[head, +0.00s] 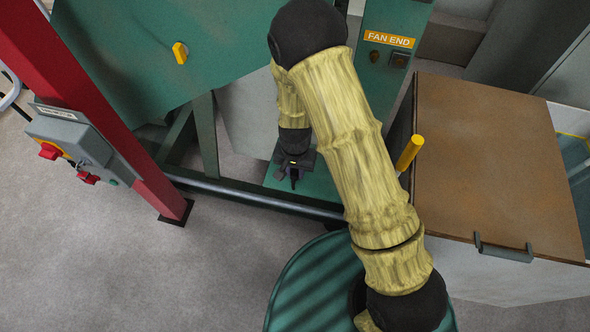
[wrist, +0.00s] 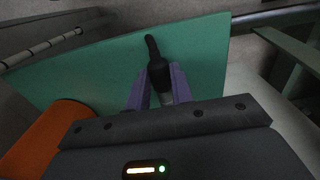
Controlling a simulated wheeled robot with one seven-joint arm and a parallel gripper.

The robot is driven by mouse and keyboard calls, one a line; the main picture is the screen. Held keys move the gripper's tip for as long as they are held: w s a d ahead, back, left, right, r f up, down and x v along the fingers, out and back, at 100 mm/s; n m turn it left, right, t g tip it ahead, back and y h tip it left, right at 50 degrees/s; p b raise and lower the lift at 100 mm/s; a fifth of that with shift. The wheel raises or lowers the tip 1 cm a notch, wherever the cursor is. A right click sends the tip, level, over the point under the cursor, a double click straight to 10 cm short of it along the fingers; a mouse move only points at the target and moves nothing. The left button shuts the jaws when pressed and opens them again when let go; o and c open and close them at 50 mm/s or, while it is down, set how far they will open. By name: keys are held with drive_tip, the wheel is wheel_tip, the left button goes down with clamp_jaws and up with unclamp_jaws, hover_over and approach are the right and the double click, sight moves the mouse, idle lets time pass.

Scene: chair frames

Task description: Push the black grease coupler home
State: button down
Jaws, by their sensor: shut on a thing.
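The black grease coupler (wrist: 159,72) is between the purple fingers of my gripper (wrist: 154,84) in the wrist view. It has a thick black body, a narrower black part reaching away over the green panel, and a pale grey section close to the palm. My gripper is shut on it. In the head view my gripper (head: 294,166) is small, beyond my arm, above a green plate low on the machine. A dark tip (head: 294,182) shows below the fingers there. I cannot tell what the coupler meets or how deeply it is seated.
The green plate (head: 315,187) lies under my gripper. A steel rail (head: 250,199) runs in front of it. A red post (head: 95,110) with a switch box (head: 75,148) stands left. An orange cylinder (wrist: 50,135) shows in the wrist view.

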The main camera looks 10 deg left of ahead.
sight(295, 172)
drive_tip(key=shift+r+p, duration=1.9)
drive_tip(key=shift+r, duration=0.45)
wheel_tip(295, 172, up, 51)
drive_tip(key=p, duration=4.3)
drive_tip(key=s+d+f+b, duration=0.1)
drive_tip(key=d+f+b, duration=0.1)
drive_tip(key=d, duration=0.5)
drive_tip(key=s+d+f+b, duration=0.1)
drive_tip(key=d+f+b, duration=0.1)
drive_tip(key=d+b, duration=0.3)
drive_tip(key=shift+d+f, duration=0.3)
drive_tip(key=shift+d, duration=0.7)
drive_tip(key=shift+s, duration=0.1)
drive_tip(key=shift+w+d, duration=0.2)
drive_tip(key=shift+w, duration=1.45)
